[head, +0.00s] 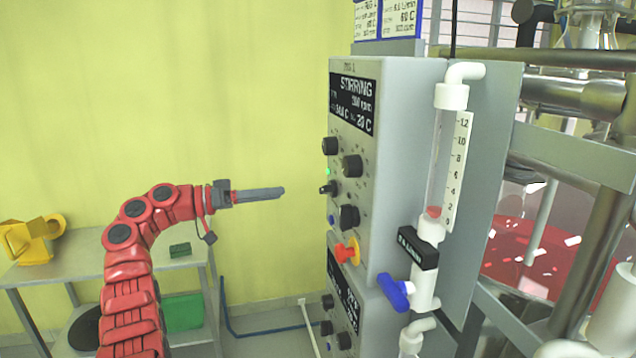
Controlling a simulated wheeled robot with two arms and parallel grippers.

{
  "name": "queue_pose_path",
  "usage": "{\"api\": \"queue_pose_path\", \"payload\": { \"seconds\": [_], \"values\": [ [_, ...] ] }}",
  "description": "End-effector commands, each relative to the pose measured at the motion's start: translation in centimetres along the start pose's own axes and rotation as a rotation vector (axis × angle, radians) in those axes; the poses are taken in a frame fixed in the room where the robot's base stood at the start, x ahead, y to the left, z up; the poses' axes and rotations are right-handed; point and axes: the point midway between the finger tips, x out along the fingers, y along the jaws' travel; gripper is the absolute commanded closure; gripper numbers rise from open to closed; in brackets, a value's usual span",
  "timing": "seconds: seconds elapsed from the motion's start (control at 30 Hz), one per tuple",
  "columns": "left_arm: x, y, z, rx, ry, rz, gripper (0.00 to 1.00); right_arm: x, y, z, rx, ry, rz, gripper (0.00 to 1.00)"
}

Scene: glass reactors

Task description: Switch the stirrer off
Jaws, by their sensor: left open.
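The grey control box (400,190) stands right of centre, its knob panel facing left. Its dark display (353,102) reads "STIRRING" with an rpm value. A small green light (327,171) is lit on the panel. Just below it is a small black switch (328,187). My left gripper (280,191) is open and empty, pointing right towards the panel at about the switch's height. It is apart from the panel in the picture; its fingers overlap side-on. I cannot tell which control is the stirrer's. My right gripper is not in view.
Black knobs (352,166) and a red emergency button (346,252) on a yellow base share the panel. A second panel (343,300) sits below. A white flow tube with a blue valve handle (396,291) is at the box's right. A metal table (75,268) stands left.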

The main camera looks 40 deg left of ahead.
Motion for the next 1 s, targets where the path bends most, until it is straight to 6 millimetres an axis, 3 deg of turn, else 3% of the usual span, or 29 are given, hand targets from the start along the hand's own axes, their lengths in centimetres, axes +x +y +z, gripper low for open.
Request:
{"api": "queue_pose_path", "payload": {
  "seconds": [0.2, 0.43, 0.63, 0.9, 1.0],
  "values": [
    [5.4, 0.3, -0.4, -0.002, 0.000, 0.003, 0.05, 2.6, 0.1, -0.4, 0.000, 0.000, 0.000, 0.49],
    [9.6, 0.2, -0.3, -0.001, 0.000, 0.001, 0.05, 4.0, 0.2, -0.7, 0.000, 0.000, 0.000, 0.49],
    [11.0, 0.0, -0.2, 0.000, 0.002, -0.003, 0.05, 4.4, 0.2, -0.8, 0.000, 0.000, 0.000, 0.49],
    [11.2, -0.1, -0.1, 0.000, 0.001, -0.003, 0.05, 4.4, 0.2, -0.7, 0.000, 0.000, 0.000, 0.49],
    [11.2, -0.1, -0.1, 0.000, 0.001, -0.003, 0.21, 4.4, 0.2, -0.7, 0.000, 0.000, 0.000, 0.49]
  ]
}}
